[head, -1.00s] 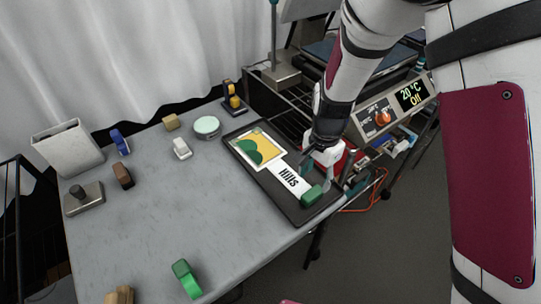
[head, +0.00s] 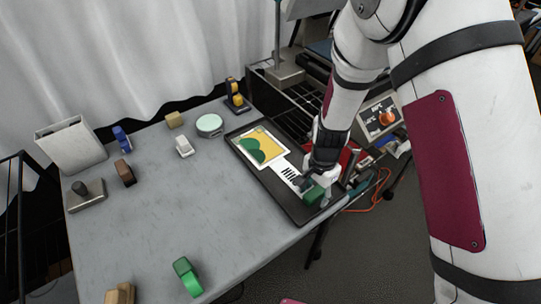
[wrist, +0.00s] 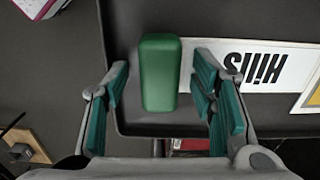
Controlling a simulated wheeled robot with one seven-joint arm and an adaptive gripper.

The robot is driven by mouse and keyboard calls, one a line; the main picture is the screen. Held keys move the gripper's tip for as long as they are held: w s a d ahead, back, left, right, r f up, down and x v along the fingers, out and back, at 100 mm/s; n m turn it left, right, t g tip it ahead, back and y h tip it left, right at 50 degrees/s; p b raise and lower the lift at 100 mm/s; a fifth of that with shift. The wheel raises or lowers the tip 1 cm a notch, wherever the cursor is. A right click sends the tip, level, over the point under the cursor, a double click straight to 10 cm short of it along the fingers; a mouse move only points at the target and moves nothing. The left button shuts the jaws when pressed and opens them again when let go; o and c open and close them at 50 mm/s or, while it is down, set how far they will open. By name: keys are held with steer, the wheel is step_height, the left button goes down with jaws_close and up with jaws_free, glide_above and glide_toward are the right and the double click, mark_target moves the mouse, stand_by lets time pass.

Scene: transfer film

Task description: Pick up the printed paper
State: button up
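In the head view, a white strip printed "Hills" (head: 288,173) lies in a dark tray (head: 299,221). Its upper end meets a white-bordered yellow and green picture (head: 262,147); I cannot tell whether they are one sheet. In the wrist view the strip (wrist: 251,66) shows at the right, with a corner of the picture (wrist: 313,97) beyond it. A green block (wrist: 160,72) sits at the strip's near end, also visible in the head view (head: 314,195). My gripper (wrist: 162,78) is open, its fingers on either side of the block. Contact with the block is unclear.
The grey table (head: 190,225) has clear room in its middle. A green tape-like object (head: 187,277), a mint round tin (head: 209,125), small blocks and a white holder (head: 70,146) stand around it. A rack and an instrument (head: 381,117) are beyond the tray.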

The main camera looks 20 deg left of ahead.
jaws_close()
steer(key=shift+r, duration=0.1)
